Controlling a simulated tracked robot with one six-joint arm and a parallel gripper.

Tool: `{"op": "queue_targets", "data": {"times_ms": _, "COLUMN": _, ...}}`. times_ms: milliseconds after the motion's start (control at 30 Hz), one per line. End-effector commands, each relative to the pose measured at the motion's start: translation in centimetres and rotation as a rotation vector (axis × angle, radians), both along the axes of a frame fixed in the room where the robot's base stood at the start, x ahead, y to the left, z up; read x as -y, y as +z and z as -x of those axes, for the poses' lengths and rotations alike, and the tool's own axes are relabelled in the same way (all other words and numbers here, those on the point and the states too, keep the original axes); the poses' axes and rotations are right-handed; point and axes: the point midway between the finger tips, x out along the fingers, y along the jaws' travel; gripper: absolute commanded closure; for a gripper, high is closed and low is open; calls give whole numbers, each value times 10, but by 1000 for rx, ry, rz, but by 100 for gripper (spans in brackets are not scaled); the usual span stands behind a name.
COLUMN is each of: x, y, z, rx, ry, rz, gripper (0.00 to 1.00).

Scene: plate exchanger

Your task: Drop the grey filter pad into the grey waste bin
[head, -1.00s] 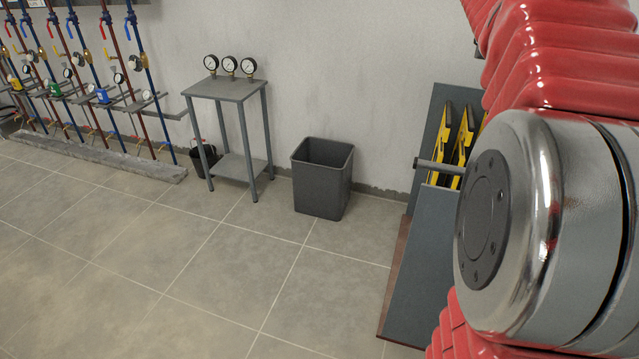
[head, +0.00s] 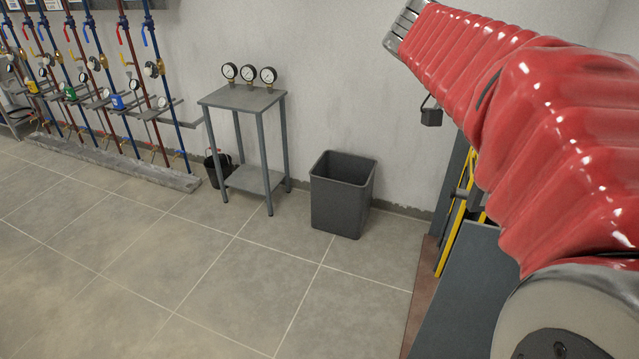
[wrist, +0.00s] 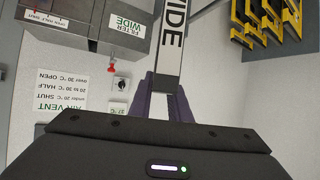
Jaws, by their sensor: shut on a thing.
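The grey waste bin (head: 342,194) stands upright on the floor near the wall in the head view, with its top open. In the wrist view my gripper (wrist: 166,98) has dark purple fingers shut on a narrow, grey-edged piece (wrist: 171,60). It carries a white label reading WIDE and looks like the filter pad seen edge-on. Its far end runs out of the top of the view. The head view does not clearly show my gripper or the pad, so their distance from the bin cannot be told.
A grey stand (head: 243,97) with gauges is left of the bin, a black bucket (head: 217,168) behind it. Pipes with valves line the left wall. A dark panel (head: 459,290) is on the right. A wall box (wrist: 112,30) shows in the wrist view. Open floor lies in front.

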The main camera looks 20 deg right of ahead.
Motion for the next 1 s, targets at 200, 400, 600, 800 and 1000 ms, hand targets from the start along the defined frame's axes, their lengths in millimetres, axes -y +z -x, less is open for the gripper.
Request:
{"op": "queue_targets", "data": {"times_ms": 200, "x": -55, "y": -53, "z": -52, "rx": -4, "ry": 299, "rz": -2, "gripper": 100}}
{"op": "queue_targets", "data": {"times_ms": 400, "x": -106, "y": -104, "z": -101, "rx": -5, "ry": 584, "rz": -3, "gripper": 100}}
{"op": "queue_targets", "data": {"times_ms": 600, "x": -156, "y": -151, "z": -151, "rx": -7, "ry": 863, "rz": -3, "gripper": 100}}
{"op": "queue_targets", "data": {"times_ms": 800, "x": -204, "y": -192, "z": -201, "rx": -8, "ry": 1134, "rz": -5, "gripper": 100}}
{"op": "queue_targets", "data": {"times_ms": 1000, "x": -240, "y": -222, "z": -236, "rx": -6, "ry": 1325, "rz": -2, "gripper": 100}}
